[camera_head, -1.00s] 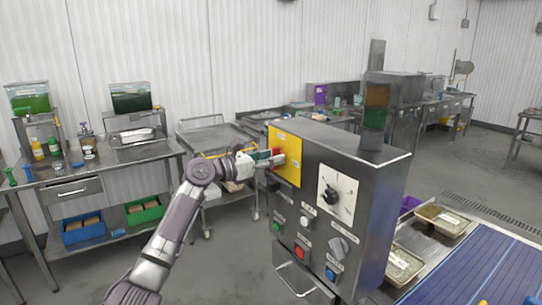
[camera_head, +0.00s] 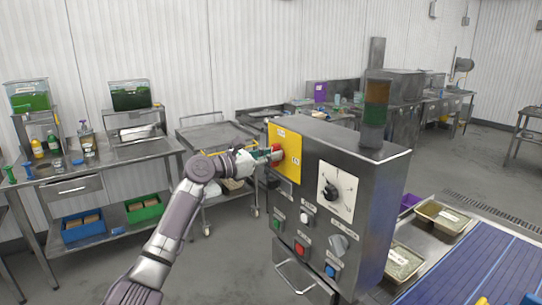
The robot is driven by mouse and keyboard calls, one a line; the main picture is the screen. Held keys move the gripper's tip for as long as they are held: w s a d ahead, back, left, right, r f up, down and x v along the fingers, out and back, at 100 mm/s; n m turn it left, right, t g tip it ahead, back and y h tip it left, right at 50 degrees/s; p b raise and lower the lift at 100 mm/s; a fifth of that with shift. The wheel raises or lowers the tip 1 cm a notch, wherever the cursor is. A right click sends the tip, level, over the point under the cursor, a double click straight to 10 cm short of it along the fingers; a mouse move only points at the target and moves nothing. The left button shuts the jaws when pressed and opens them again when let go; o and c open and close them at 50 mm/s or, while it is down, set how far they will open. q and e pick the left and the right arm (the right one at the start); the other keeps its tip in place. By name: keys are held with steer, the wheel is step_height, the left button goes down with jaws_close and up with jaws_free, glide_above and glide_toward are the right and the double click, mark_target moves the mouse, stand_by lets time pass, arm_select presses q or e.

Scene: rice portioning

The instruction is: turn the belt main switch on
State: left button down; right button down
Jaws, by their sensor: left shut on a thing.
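The belt control box (camera_head: 375,200) is a grey metal cabinet in the middle of the head view. On the upper left of its front is a yellow plate (camera_head: 289,160) with a red main switch (camera_head: 277,154). My left gripper (camera_head: 270,156) is at the switch, its fingers shut on the red handle. The fingers partly hide the handle, so I cannot tell its exact angle.
The box also carries a black dial (camera_head: 330,191), a green button (camera_head: 276,223), a red button (camera_head: 299,249), a grey knob (camera_head: 338,243) and a blue button (camera_head: 330,271). A blue conveyor belt (camera_head: 475,265) with food trays beside it lies right. A steel cart (camera_head: 215,136) stands behind my left arm.

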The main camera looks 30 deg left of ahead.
arm_select(q)
steer(key=m+b, duration=0.1)
steer(key=m, duration=0.3)
steer(key=shift+d+f, duration=0.1)
steer(key=shift+d, duration=0.05)
steer(key=shift+s+d+f+m+b, duration=0.15)
steer(key=shift+m+b, duration=1.45)
steer(key=shift+m, duration=1.5)
steer(key=shift+w+f+m+b, duration=0.15)
steer(key=shift+m+b, duration=1.45)
steer(key=shift+m, duration=1.5)
steer(key=shift+s, duration=0.1)
steer(key=c, duration=1.1)
jaws_free()
steer(key=shift+s, duration=0.15)
